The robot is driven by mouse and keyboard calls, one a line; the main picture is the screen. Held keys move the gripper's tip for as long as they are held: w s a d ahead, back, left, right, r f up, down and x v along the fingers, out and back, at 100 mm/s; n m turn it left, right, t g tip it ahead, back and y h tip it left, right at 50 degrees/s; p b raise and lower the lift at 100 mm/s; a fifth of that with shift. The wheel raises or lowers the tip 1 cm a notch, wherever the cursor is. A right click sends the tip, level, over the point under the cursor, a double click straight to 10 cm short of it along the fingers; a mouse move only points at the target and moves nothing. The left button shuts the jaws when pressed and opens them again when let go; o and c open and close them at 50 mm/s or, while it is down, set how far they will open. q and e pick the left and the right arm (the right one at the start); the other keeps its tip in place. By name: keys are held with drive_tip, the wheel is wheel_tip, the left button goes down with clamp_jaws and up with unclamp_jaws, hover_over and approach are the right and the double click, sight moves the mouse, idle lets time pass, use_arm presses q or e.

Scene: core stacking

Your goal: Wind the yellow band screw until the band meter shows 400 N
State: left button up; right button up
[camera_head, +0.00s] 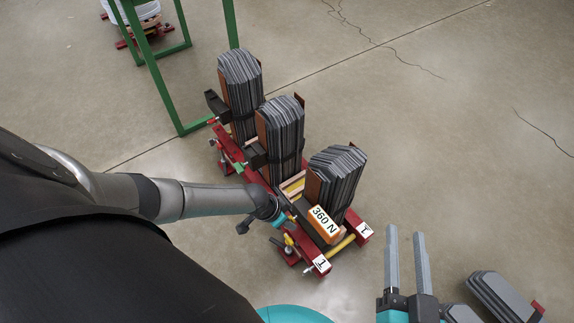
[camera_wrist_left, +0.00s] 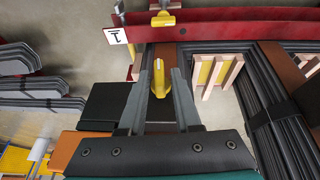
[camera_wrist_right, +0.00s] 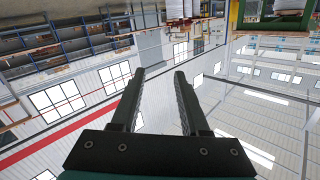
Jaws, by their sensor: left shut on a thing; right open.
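The band meter (camera_head: 324,219) is an orange box with a white face reading 360 N. It stands at the near end of a red frame (camera_head: 320,264), beside the nearest dark stack (camera_head: 338,178). The yellow band screw (camera_wrist_left: 158,79) shows between the fingers of my left gripper (camera_wrist_left: 160,76) in the left wrist view. My left gripper is shut on it; in the head view the wrist (camera_head: 265,208) partly hides that spot. My right gripper (camera_head: 405,232) is open and empty, apart from the frame at the lower right.
Two more banded dark stacks (camera_head: 283,130) (camera_head: 240,90) stand along the red frame. Loose dark sheets (camera_head: 502,292) lie at the lower right. A green frame (camera_head: 156,75) stands at the upper left. The floor right of the stacks is clear.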

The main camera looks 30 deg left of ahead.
use_arm(q)
clamp_jaws()
